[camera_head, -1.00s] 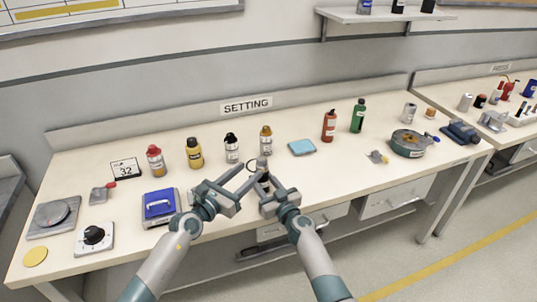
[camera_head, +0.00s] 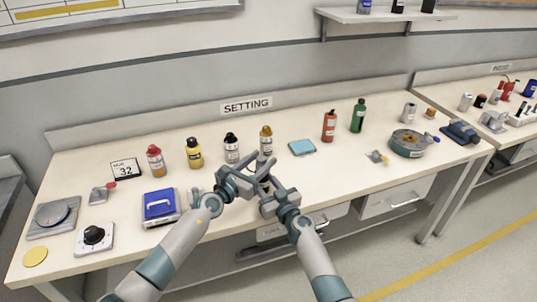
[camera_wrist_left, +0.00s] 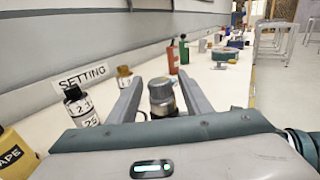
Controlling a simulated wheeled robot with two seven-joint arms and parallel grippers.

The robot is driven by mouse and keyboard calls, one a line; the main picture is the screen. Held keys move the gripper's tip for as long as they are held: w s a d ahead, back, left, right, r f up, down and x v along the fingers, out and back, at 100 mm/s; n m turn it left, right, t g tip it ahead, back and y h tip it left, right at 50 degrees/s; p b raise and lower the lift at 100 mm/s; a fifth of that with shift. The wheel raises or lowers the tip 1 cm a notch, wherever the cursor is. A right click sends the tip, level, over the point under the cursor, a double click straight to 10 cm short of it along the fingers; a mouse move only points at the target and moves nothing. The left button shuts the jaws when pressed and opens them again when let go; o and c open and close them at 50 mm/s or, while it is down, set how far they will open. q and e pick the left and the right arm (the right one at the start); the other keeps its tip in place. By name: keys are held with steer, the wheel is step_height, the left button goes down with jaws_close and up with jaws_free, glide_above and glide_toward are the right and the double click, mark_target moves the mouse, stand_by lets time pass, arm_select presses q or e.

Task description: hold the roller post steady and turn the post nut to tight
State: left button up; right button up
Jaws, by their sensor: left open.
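The roller post (camera_wrist_left: 162,100) is a short, grey metallic upright in the left wrist view, with a darker collar near its top. I cannot clearly make out the post nut on it. My left gripper (camera_head: 264,165) is open, its two fingers on either side of the post; it also shows in the left wrist view (camera_wrist_left: 160,88). I cannot tell whether a finger touches the post. My right gripper (camera_head: 266,190) is low at the post near the bench's front edge. Its fingertips are mostly hidden behind the left gripper, as is most of the post in the head view.
A blue case (camera_head: 160,206) lies to the left, and a light-blue pad (camera_head: 302,147) to the right.

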mark_target(265, 157)
arm_select(q)
steer(key=shift+x, duration=2.15)
steer(key=c, duration=1.1)
